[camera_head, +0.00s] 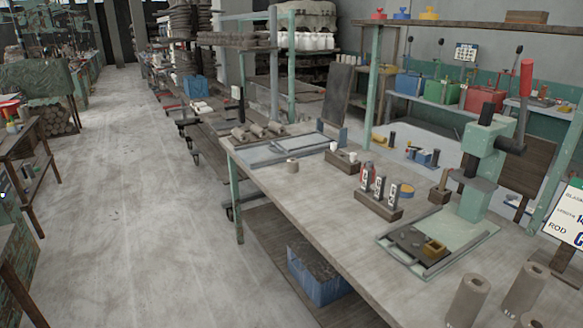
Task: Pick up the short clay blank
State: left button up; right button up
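Two taller clay cylinders, one on the left (468,302) and one on the right (524,288), stand at the near right of the bench. The top of another clay cylinder (530,321) shows at the bottom edge; its height is cut off. Several clay pieces (258,131) lie at the bench's far end. Neither gripper is in view.
A green press with a red-handled lever (489,150) stands on the bench's right side. The floor (140,230) to the left is open.

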aim_at(293, 163)
jog(key=i+j+z, duration=0.1)
jog(key=i+j, duration=0.2)
jog(key=i, duration=0.15)
jog(key=i+j+z, duration=0.15)
jog(key=i+j, duration=0.15)
jog(key=i+j+z, duration=0.1)
jog(key=i+j, duration=0.3)
jog(key=i+j+z, duration=0.1)
jog(key=i+j, duration=0.3)
jog(key=i+j+z, duration=0.15)
jog(key=i+j, duration=0.3)
jog(key=i+j+z, duration=0.1)
jog(key=i+j, duration=0.3)
jog(key=i+j+z, duration=0.15)
jog(key=i+j, duration=0.15)
jog(key=j, duration=0.3)
jog(key=i+j+z, duration=0.1)
jog(key=i+j, duration=0.2)
jog(key=j, duration=0.2)
